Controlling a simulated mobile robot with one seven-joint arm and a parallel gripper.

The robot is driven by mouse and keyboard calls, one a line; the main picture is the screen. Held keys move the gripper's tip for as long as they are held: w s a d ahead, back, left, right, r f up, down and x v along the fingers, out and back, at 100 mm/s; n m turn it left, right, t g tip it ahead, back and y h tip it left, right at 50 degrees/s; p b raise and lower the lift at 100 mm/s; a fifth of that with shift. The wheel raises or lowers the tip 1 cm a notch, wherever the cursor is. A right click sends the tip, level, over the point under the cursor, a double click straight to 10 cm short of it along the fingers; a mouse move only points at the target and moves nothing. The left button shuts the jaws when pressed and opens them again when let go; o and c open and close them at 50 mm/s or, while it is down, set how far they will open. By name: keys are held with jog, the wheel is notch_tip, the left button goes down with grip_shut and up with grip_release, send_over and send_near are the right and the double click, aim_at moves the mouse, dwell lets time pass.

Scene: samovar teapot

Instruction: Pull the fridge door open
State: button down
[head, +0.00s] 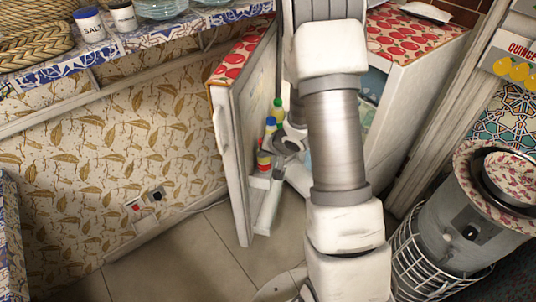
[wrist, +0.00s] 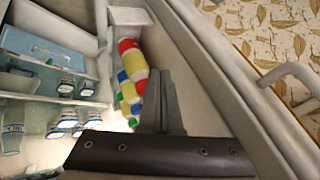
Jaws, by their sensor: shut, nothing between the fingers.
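The white fridge door (head: 237,165) stands well open, swung out to the left of the fridge body (head: 405,105). Its handle (head: 219,130) is on the outer face; the handle also shows at the right of the wrist view (wrist: 288,75). Bottles (wrist: 130,65) stand in the door's inner shelf. My gripper (wrist: 160,80) is shut and empty, on the inner side of the door near the bottles. Whether it touches the door or a bottle I cannot tell. In the head view my arm hides much of the fridge opening and most of the gripper.
Jars and shelves (wrist: 65,90) fill the fridge interior at the left of the wrist view. A samovar (head: 460,225) in a wire stand is at the right. A tiled shelf (head: 110,50) with salt jars is at upper left. Tiled floor (head: 190,255) is clear left of the door.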

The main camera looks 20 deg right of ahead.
aim_at(242, 154)
jog(key=shift+w+a+f+b, duration=0.2)
jog(key=shift+w+a+f, duration=0.1)
jog(key=shift+w+a, duration=0.3)
jog(key=shift+w+a+f+b, duration=0.2)
jog(key=shift+w+a+f, duration=0.15)
jog(key=shift+w+a, duration=0.3)
jog(key=shift+w+a+f+b, duration=0.2)
jog(key=shift+w+a+f, duration=0.1)
jog(key=shift+w+a, duration=0.3)
jog(key=shift+w+a, duration=0.2)
jog(key=shift+a, duration=0.2)
jog(key=w+a+m+h+b, duration=0.2)
jog(key=w+a+b, duration=0.6)
jog(key=w+a, duration=0.8)
jog(key=shift+w+a+m+h, duration=0.4)
jog(key=shift+w+m, duration=0.35)
jog(key=shift+m, duration=0.45)
